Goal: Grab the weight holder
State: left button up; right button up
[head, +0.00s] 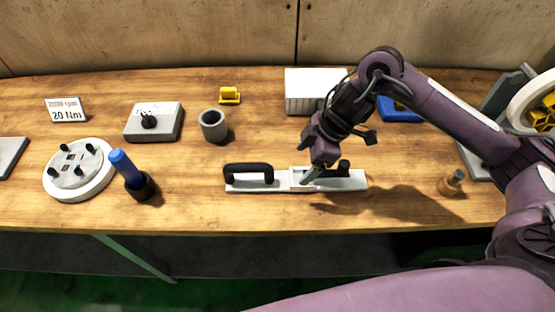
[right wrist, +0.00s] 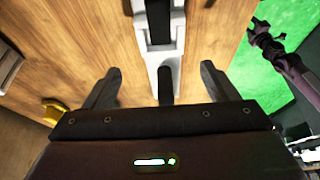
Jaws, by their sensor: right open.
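The long pale bar with two black handles, which looks to be the weight holder (head: 284,184), lies flat near the table's front edge. In the right wrist view the weight holder (right wrist: 178,42) runs up from between my fingers. My right gripper (head: 311,176) is over its right half, close to the right handle (head: 344,167). In the right wrist view my right gripper (right wrist: 160,88) is open, with a black handle (right wrist: 166,86) between its spread fingers; no contact is visible. A dark purple part at that view's right, over the green floor, may be my left gripper; its jaws are unclear.
A blue-handled tool (head: 123,167) and a round white fixture (head: 79,170) are at left. A grey cup (head: 213,124) and a yellow block (head: 229,95) stand behind. A white ribbed box (head: 305,91) is at the back. A small brown-based part (head: 452,184) stands right.

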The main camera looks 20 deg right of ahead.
aim_at(285, 179)
jog(key=shift+w+f, duration=0.15)
jog(key=shift+f, duration=0.15)
jog(key=a+f, duration=0.2)
jog(key=f, duration=0.1)
jog(key=shift+s, duration=0.2)
jog(key=x, duration=0.2)
jog(key=shift+w+a+f, duration=0.15)
jog(key=shift+w+a, duration=0.1)
jog(key=shift+a, duration=0.05)
jog(key=shift+f, duration=0.35)
jog(key=shift+a, duration=0.1)
jog(key=c, duration=1.6)
pick_arm(q)
jog(key=shift+s, duration=1.05)
pick_arm(e)
jog(key=shift+w, duration=0.15)
jog(key=shift+c, duration=0.2)
